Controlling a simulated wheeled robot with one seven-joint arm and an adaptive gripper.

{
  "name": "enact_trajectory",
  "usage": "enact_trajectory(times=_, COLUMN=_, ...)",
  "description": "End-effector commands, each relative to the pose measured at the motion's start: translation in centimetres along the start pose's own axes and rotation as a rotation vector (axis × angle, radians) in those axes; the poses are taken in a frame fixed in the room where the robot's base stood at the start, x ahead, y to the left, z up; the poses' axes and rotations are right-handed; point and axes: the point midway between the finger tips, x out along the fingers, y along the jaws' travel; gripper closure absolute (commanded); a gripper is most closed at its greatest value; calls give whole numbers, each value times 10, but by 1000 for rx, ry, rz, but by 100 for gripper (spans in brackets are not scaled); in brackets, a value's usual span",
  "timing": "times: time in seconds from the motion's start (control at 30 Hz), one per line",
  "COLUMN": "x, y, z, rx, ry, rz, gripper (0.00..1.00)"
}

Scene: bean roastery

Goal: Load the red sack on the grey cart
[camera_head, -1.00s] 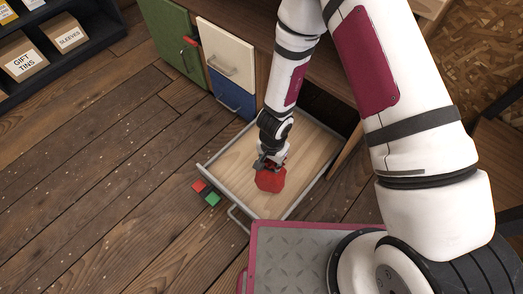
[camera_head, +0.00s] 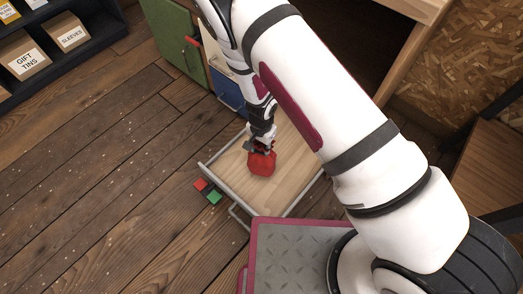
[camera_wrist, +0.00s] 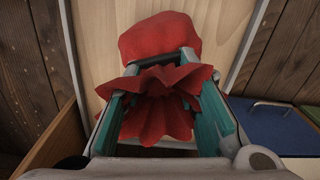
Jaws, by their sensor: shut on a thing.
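The cabinet has a green door (camera_head: 172,35) and a blue drawer (camera_head: 228,88). A dark shelf with boxes (camera_head: 70,32) stands upper left. The floor (camera_head: 100,190) at left is clear.

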Motion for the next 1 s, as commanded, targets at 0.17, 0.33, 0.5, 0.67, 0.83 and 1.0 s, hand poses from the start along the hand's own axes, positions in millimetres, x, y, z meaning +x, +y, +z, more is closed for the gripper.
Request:
enact_trajectory(times=0.17, x=24, y=0, z=-1, rx=0, ry=2, rz=0, gripper=100)
enact_trajectory(times=0.33, x=29, y=0, z=-1, rx=0, ry=2, rz=-1, gripper=100)
enact_trajectory(times=0.5, x=29, y=0, z=-1, rx=0, ry=2, rz=-1, gripper=100)
enact_trajectory(times=0.67, x=31, y=1, z=0, rx=0, ry=1, rz=1, gripper=60)
enact_trajectory(times=0.83, x=31, y=1, z=0, rx=0, ry=1, rz=1, gripper=51)
enact_trajectory(times=1.0, x=31, y=1, z=0, rx=0, ry=1, rz=1, gripper=51)
